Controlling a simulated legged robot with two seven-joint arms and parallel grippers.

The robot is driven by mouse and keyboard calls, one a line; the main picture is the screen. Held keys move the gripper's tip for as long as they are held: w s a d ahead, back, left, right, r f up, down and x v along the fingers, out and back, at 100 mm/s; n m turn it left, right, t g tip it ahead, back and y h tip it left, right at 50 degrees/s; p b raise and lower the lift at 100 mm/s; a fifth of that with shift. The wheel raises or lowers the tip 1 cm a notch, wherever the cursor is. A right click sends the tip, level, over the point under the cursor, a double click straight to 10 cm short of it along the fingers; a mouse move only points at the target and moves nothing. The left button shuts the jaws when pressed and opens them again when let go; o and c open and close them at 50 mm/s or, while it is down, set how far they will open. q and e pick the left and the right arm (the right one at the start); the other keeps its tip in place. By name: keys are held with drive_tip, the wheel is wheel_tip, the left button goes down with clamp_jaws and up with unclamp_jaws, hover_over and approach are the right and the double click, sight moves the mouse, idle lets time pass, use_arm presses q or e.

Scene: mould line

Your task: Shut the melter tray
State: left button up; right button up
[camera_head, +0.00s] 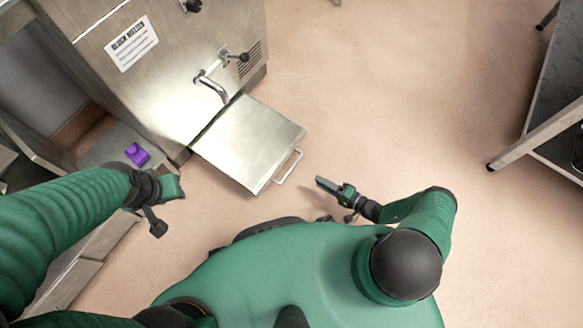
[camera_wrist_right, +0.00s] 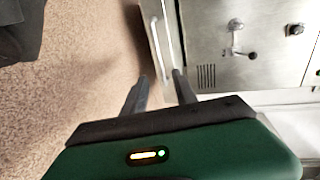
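The melter tray (camera_head: 248,140) is a flat square metal tray pulled out from the front of the steel melter (camera_head: 165,85). It has a bar handle (camera_head: 289,168) on its outer edge. In the right wrist view the tray (camera_wrist_right: 165,35) shows nearly edge-on, ahead of the fingers. My right gripper (camera_head: 322,184) is just right of the handle, with a small gap between them. Its two fingers (camera_wrist_right: 160,78) are apart with nothing between them. My left gripper (camera_head: 172,188) hangs at the left, away from the tray; its fingers are not clear.
A bent spout (camera_head: 213,88) and a black-knobbed lever (camera_head: 236,56) stick out above the tray. A purple object (camera_head: 137,154) sits on a surface left of the melter. A metal-legged table (camera_head: 540,140) stands far right. The floor between is clear.

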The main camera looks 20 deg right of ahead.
drive_tip(key=b+x, duration=0.2)
drive_tip(key=x, duration=0.2)
drive_tip(key=b+x, duration=0.1)
drive_tip(key=x, duration=0.4)
drive_tip(key=b+x, duration=0.2)
drive_tip(key=x, duration=0.2)
drive_tip(key=shift+w+a+f+b, duration=0.2)
drive_tip(key=shift+w+f+b, duration=0.05)
drive_tip(key=shift+f+b, duration=0.1)
drive_tip(key=shift+w+a, duration=0.15)
drive_tip(key=shift+w, duration=0.05)
drive_tip(key=shift+w+r, duration=0.1)
clamp_jaws()
